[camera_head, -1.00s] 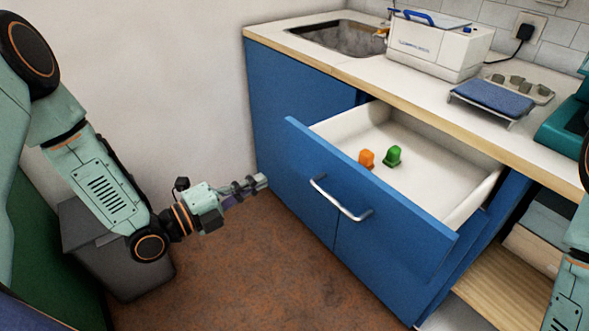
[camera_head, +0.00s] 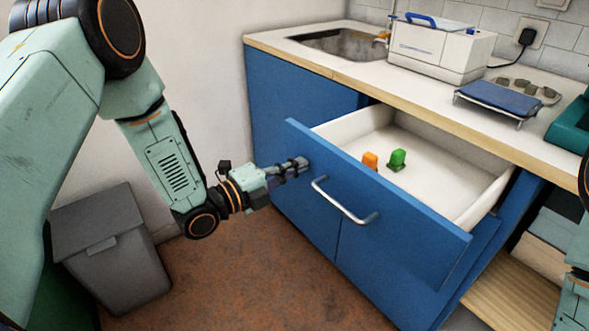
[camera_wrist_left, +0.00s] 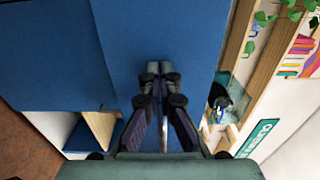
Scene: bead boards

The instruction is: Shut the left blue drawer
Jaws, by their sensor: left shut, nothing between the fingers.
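The blue drawer (camera_head: 425,235) stands pulled out from under the counter, its white inside (camera_head: 445,185) open to view. An orange piece (camera_head: 370,161) and a green piece (camera_head: 397,160) lie in it. Its front carries a silver bar handle (camera_head: 343,203). My left gripper (camera_head: 301,163) is shut and empty, near the front's upper left part, left of the handle. In the left wrist view its closed fingertips (camera_wrist_left: 159,68) lie over a blue panel (camera_wrist_left: 185,35); I cannot tell whether they touch it. My right gripper is out of view.
The counter (camera_head: 400,95) holds a sink (camera_head: 340,42), a white box-like appliance (camera_head: 440,48) and a blue-topped stand (camera_head: 499,97). A grey bin (camera_head: 110,255) stands on the floor at left. Open shelves (camera_head: 510,295) are right of the drawer. The brown floor (camera_head: 250,270) before the drawer is clear.

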